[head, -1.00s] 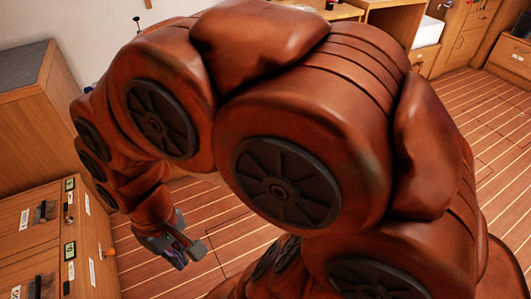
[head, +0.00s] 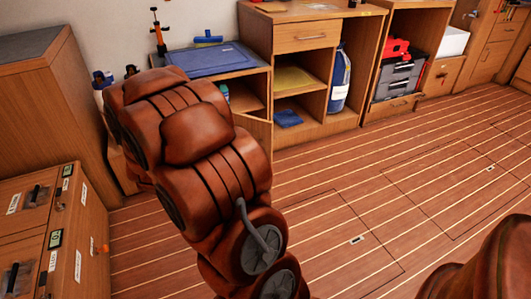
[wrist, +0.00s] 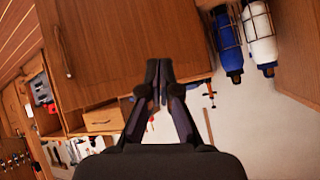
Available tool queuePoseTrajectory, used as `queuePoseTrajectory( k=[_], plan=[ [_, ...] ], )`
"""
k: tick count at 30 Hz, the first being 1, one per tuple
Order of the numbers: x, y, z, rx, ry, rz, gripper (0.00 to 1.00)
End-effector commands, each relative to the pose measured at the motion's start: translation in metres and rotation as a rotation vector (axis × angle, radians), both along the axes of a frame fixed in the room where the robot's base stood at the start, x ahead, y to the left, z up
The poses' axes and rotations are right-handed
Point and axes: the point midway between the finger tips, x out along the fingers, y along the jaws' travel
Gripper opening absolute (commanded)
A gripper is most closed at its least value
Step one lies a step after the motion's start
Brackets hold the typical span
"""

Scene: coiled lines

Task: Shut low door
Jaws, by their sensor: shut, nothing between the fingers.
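The low door is a plain wooden panel (wrist: 130,45) with a bar handle (wrist: 63,50), filling the upper middle of the wrist view. In the head view, a strip of what looks like this door (head: 259,134) shows beside my arm, below an open shelf. Its angle is hard to judge because my arm covers most of it. My gripper (wrist: 153,78) is shut and empty, its fingertips together over the door's edge in the wrist view. I cannot tell whether they touch it. In the head view the gripper is hidden behind my arm.
Blue (wrist: 229,42) and white (wrist: 259,38) caged bottles hang near the gripper. A drawer cabinet (head: 50,235) stands at left. Open shelving with a blue bottle (head: 340,80) stands right. The floor (head: 390,190) is clear at right.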

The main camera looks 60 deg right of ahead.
Motion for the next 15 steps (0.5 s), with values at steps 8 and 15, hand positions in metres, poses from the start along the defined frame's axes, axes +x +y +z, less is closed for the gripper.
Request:
queuePoseTrajectory(
  k=[8,15],
  plan=[
    [-0.06,-0.121,-0.058,-0.353,-0.039,-0.327,0.0],
    [-0.113,-0.168,-0.064,-0.617,-0.019,-0.482,0.0]
  ],
)
